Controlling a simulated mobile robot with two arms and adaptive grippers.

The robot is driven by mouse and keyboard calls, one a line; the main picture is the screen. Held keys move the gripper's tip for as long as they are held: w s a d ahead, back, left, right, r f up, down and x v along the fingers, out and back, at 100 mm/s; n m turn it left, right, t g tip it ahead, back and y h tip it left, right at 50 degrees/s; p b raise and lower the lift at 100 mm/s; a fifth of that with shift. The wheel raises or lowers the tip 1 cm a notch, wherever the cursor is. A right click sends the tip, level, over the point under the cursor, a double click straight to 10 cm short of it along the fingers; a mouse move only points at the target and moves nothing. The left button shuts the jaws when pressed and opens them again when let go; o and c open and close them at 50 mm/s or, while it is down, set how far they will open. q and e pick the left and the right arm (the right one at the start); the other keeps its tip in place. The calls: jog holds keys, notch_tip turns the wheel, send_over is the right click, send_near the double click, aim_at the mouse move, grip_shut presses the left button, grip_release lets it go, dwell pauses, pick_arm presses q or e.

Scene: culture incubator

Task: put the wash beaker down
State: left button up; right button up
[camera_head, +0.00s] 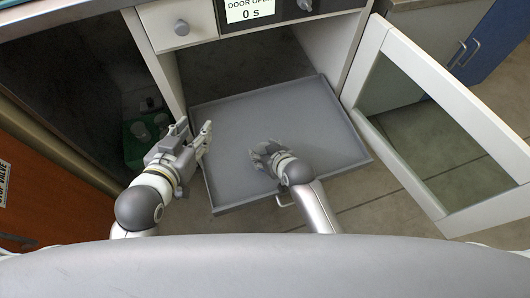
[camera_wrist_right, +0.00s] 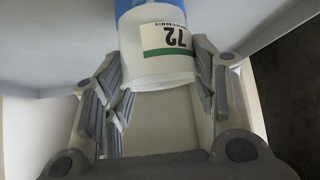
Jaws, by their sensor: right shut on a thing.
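My right gripper (camera_head: 262,150) is low over the grey pulled-out shelf in the head view. In the right wrist view its fingers (camera_wrist_right: 160,95) stand on either side of a white vessel (camera_wrist_right: 160,68), apparently the wash beaker, and are shut on it. The vessel has a label reading 72 with a green stripe, upside down in that view, and a blue part at the picture's top. The head view hides the vessel, and I cannot tell whether it touches the shelf. My left gripper (camera_head: 193,137) is open and empty by the shelf's left edge.
The grey shelf (camera_head: 300,110) is bare around my right gripper and has a raised rim. A glazed door (camera_head: 450,105) stands open at right. Green and white items (camera_head: 145,128) stand in the dark space at left.

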jog(key=shift+f, duration=0.15)
jog(key=o, duration=1)
jog(key=shift+o, duration=0.2)
